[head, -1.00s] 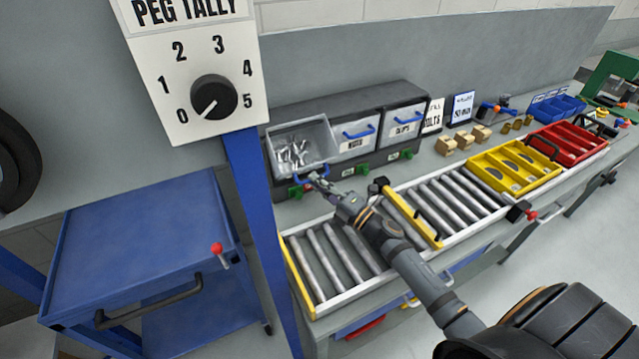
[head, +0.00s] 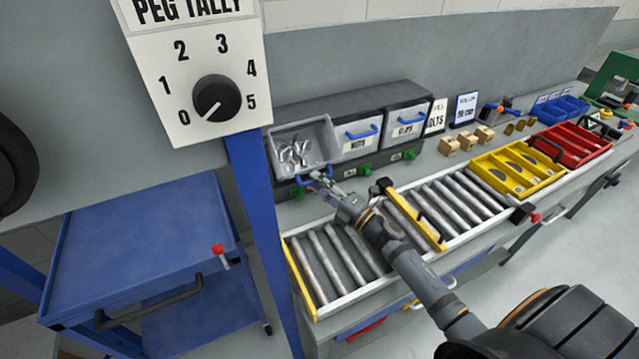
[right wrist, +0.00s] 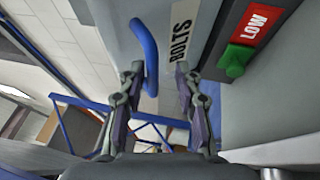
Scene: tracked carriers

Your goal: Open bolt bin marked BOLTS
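The bolt bin (head: 326,131) is the leftmost of three grey bins on the back rack. It is tilted forward and open at the top, with shiny bolts (head: 293,155) showing inside. Its BOLTS label (right wrist: 180,45) and blue handle (right wrist: 149,50) show in the right wrist view. My right gripper (head: 322,183) is at the front of this bin, by the handle. In the right wrist view its fingers (right wrist: 160,78) are spread apart, with the end of the handle showing between them; they are not closed on it. My left gripper is not in view.
Bins marked NUTS (head: 358,133) and CLIPS (head: 405,122) stand closed to the right. Green knobs sit below the bins; one is beside a red LOW tag (right wrist: 255,18). A roller conveyor (head: 335,262) with a yellow gate bar (head: 418,215) lies in front. A blue post (head: 262,230) stands left.

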